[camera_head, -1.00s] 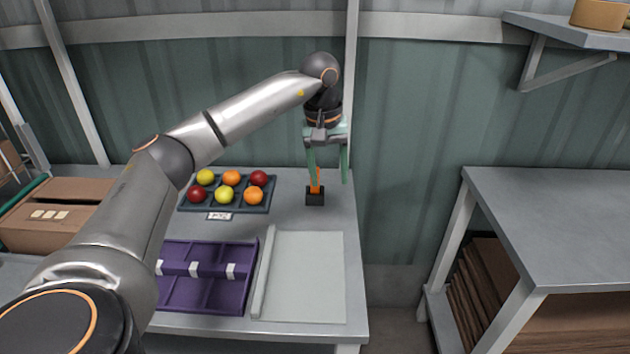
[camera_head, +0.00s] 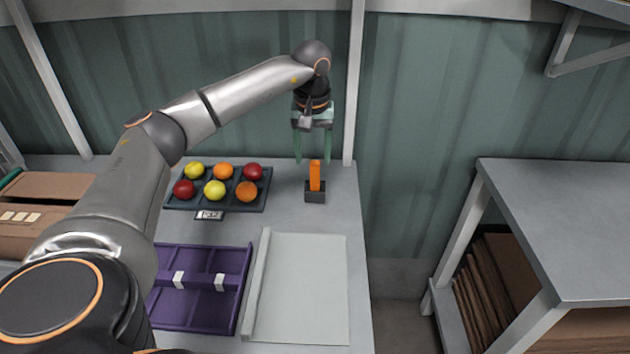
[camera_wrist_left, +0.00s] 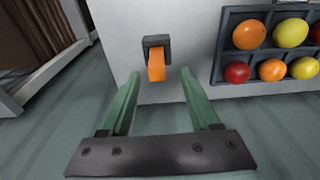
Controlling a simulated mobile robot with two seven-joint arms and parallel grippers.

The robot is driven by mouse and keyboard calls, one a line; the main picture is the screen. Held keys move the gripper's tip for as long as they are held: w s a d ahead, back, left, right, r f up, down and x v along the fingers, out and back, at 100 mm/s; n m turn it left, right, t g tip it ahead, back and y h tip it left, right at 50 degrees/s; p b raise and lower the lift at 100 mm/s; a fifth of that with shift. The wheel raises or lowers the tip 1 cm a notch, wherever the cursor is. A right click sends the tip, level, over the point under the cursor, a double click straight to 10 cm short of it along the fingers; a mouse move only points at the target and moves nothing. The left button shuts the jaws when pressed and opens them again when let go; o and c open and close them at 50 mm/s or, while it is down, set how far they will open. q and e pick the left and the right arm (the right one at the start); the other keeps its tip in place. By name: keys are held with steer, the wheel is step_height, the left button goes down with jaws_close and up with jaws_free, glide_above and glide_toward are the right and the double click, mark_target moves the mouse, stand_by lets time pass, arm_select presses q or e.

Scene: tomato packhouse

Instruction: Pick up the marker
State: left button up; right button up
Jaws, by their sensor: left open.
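The orange marker (camera_head: 314,175) stands upright in a small dark holder (camera_head: 315,196) near the back right of the table. In the left wrist view the marker (camera_wrist_left: 156,66) shows between and beyond the fingertips, with the holder (camera_wrist_left: 155,42) around its base. My left gripper (camera_head: 313,160) is open, its green fingers pointing down just behind and above the marker. In the left wrist view the gripper (camera_wrist_left: 158,76) has nothing between its fingers that it grips. My right gripper is not in view.
A dark tray (camera_head: 216,205) of several tomatoes stands left of the holder. A purple divided tray (camera_head: 202,250) and a pale flat sheet (camera_head: 300,290) lie nearer the front. A cardboard box (camera_head: 50,187) is at the left. A separate grey bench (camera_head: 560,220) stands right, across a gap.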

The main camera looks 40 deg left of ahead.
mark_target(315, 164)
arm_select(q)
steer(key=f, duration=0.6)
steer(key=shift+w+a+b, duration=0.1)
steer(key=shift+w+b, duration=0.2)
steer(key=shift+w, duration=0.1)
steer(key=shift+r, duration=0.1)
jaws_close()
